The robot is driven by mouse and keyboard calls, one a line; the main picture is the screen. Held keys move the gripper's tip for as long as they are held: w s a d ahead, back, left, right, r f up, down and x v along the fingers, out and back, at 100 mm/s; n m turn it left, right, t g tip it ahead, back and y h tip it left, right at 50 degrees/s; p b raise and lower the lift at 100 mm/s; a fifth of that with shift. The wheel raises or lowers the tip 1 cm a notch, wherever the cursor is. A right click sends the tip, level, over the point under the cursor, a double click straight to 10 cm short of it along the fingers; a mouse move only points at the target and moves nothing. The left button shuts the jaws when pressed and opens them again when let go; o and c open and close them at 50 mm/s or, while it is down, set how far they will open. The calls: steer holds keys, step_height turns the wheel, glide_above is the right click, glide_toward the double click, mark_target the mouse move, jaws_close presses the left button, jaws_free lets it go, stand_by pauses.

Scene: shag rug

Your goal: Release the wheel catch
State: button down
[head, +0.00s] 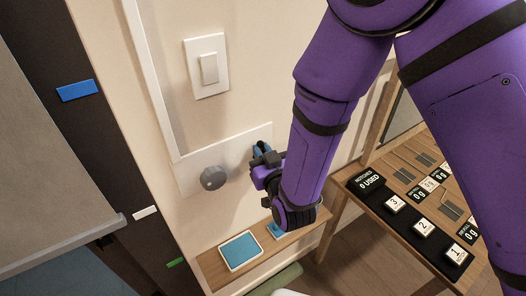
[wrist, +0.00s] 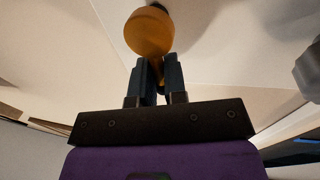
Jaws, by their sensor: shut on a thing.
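An orange round knob (wrist: 150,32) stands out from the pale wall panel in the wrist view. My gripper (wrist: 158,75) has its two dark blue fingers shut on the knob's near, lower part. In the head view my gripper (head: 261,152) is at the right end of the white wall panel (head: 193,176) and hides the orange knob. A grey round knob (head: 213,178) sits on the same panel to the left of my gripper, apart from it. It also shows at the right edge of the wrist view (wrist: 309,73). I cannot tell any part labelled as a wheel or catch.
A white rocker switch (head: 208,68) is on the wall above. A wooden ledge (head: 213,266) below holds a blue-topped tile (head: 240,251) and another blue piece beside my wrist. A wooden table (head: 395,258) with numbered blocks stands at the right. A dark frame (head: 95,130) is at the left.

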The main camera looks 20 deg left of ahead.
steer(key=c, duration=1.2)
jaws_free()
steer(key=shift+o, duration=0.2)
steer(key=shift+s, duration=0.1)
steer(key=v, duration=1)
steer(key=shift+s+d, duration=0.25)
steer(key=shift+s, duration=0.05)
steer(key=shift+f, duration=0.1)
